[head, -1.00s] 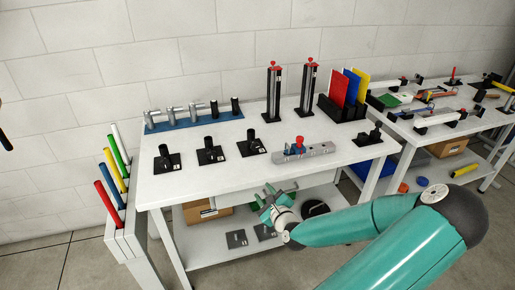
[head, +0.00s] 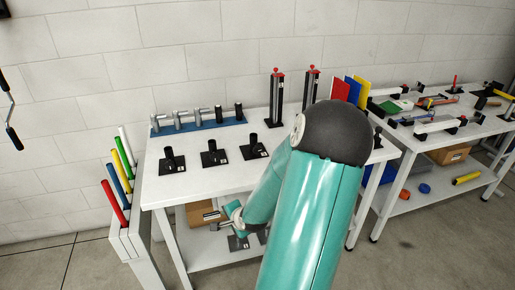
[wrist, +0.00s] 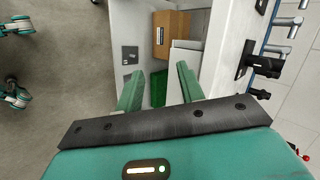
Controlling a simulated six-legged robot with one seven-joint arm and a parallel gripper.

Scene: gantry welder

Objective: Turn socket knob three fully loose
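Black upright knobs on flat black base plates stand in a row on the white bench: a left one (head: 172,160), a middle one (head: 213,153) and a right one (head: 254,147). I see no readable numbers, so I cannot tell which is socket knob three. My gripper shows in the wrist view (wrist: 158,86) with two green fingers spread apart and nothing between them. In the head view my arm hides most of it, low in front of the bench's front edge. In the wrist view, a black knob (wrist: 262,67) is right of the fingers, apart from them.
A blue rail (head: 195,123) with several grey and black cylinders lies at the bench's back. Two black posts with red tops stand behind my arm. Coloured rods fill a white rack (head: 128,230) at left. A cardboard box (wrist: 171,33) sits on the lower shelf.

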